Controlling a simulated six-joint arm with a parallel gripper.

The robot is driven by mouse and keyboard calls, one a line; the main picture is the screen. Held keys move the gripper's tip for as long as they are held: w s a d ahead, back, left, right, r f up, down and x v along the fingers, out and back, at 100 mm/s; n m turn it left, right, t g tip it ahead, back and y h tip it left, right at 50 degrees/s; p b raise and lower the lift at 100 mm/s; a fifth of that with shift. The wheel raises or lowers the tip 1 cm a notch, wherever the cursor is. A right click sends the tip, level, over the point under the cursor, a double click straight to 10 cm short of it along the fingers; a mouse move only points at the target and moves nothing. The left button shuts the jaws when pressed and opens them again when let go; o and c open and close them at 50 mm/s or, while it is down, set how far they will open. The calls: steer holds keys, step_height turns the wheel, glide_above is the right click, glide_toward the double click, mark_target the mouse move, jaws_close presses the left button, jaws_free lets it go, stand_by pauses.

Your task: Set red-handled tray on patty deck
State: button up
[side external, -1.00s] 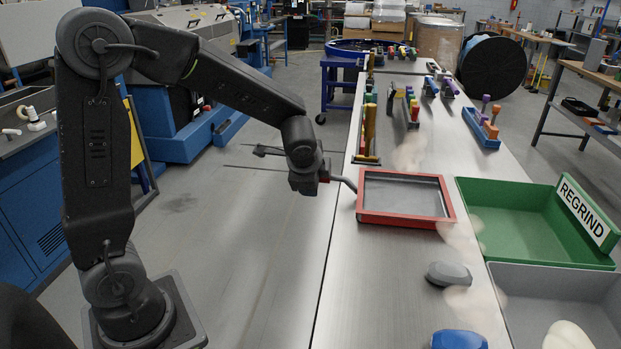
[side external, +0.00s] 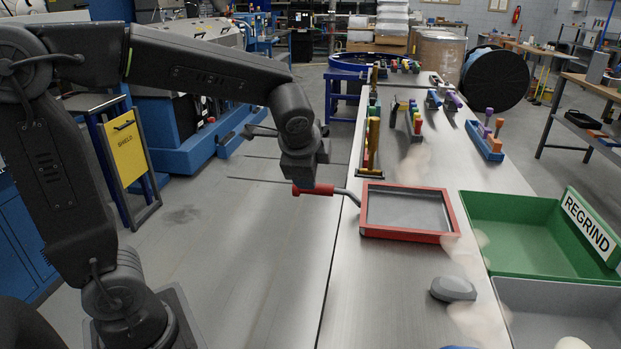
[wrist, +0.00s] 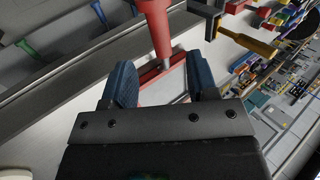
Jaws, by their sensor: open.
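The red-rimmed metal tray (side external: 408,236) lies flat on the steel worktable. Its bent metal stem and red handle (side external: 314,189) stick out past the table's left edge. My gripper (side external: 303,186) is at the handle, just above or around it, with the arm coming in from the left. In the wrist view my gripper (wrist: 163,80) has its two blue fingers apart, and the red handle (wrist: 155,28) lies ahead of the gap between them. I cannot tell whether the fingers touch it. No surface is marked as the patty deck.
A green REGRIND bin (side external: 520,225) and a grey bin (side external: 560,300) stand right of the tray. A dark grey rounded object (side external: 453,289) lies in front of it. Racks of coloured-handled tools (side external: 372,145) stand behind it. The steel worktable (side external: 375,290) is clear at front left.

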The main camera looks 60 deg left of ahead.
steer(key=s+d+n+h, duration=0.2)
steer(key=s+d+n, duration=0.1)
steer(key=s, duration=0.5)
steer(key=s+d+n+h, duration=0.2)
steer(key=s+d+n, duration=0.1)
steer(key=s+n, duration=0.3)
steer(key=shift+s+d+f+t+h, duration=0.2)
steer(key=shift+s+t+h, duration=0.1)
steer(key=shift+s, duration=0.8)
